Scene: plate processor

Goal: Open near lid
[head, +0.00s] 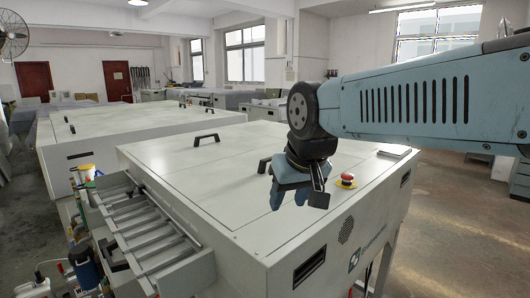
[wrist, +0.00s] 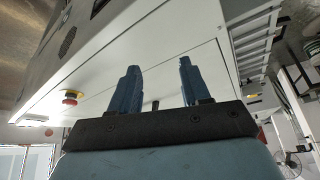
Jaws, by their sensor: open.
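The near lid (head: 215,195) is a flat white panel on top of the white plate processor, and it lies shut. A dark handle (head: 264,165) shows just left of my wrist, partly hidden behind it. My gripper (head: 289,198) is open and empty, pointing down above the near part of the lid, in front of that handle in the head view. In the wrist view, the two blue fingers (wrist: 158,85) stand apart with the white top (wrist: 165,60) beyond them. A small dark piece shows between them low down, probably a handle; I cannot tell for sure.
A red emergency button (head: 347,179) on a yellow base sits right of my gripper. Another dark handle (head: 207,138) is farther back. A roller tray (head: 145,225) juts from the left side. A second white machine (head: 130,125) stands behind. Floor is clear at right.

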